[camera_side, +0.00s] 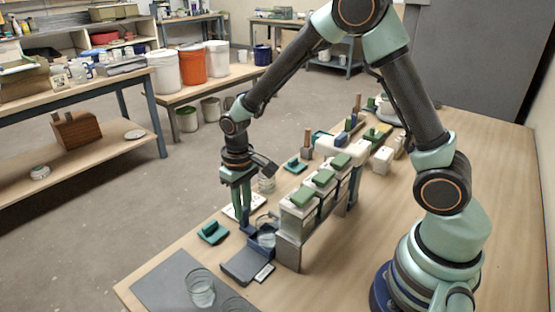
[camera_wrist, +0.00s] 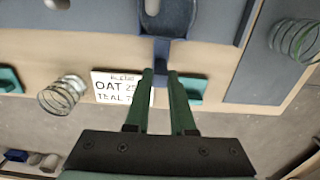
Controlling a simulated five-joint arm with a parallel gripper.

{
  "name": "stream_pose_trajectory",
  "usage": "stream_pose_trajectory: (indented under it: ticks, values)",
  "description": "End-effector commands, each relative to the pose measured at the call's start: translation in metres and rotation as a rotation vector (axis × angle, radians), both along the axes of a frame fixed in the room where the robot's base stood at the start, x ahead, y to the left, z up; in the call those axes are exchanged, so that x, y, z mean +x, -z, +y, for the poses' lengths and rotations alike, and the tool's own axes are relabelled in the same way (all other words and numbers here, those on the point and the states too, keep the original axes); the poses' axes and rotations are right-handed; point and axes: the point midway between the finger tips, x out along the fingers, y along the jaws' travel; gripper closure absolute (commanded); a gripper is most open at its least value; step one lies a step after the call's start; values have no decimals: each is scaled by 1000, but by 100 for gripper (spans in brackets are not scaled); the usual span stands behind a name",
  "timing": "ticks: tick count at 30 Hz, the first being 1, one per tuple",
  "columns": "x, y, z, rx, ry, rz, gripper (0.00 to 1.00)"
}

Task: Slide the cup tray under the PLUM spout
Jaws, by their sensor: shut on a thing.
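The dark blue cup tray (camera_side: 258,251) stands on the table before the bucket row, with a clear cup (camera_side: 267,238) in it. In the wrist view the tray (camera_wrist: 180,22) is at the top centre, cut off by the frame, with a narrow blue tab towards me. My gripper (camera_side: 243,226) points down at the tray's near-left side. In the wrist view my gripper (camera_wrist: 161,73) is shut on the tab. White buckets with green lids (camera_side: 322,177) stand in a row on a grey stand. I cannot read which spout is PLUM.
A printed card (camera_wrist: 118,88) shows "OAT" and "TEAL" lines, its numbers partly hidden. A clear cup (camera_side: 200,289) stands on a grey mat (camera_side: 165,279) at front left. A dark flat block (camera_side: 242,266) lies beside the tray. A teal block (camera_side: 212,232) is near the table edge.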

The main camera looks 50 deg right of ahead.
Motion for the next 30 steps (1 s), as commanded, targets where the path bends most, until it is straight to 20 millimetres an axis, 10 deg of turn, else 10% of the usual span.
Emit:
stream_pose_trajectory:
  ticks: [30]
  values:
    - [1,-1,-45,0,0,-4,100]
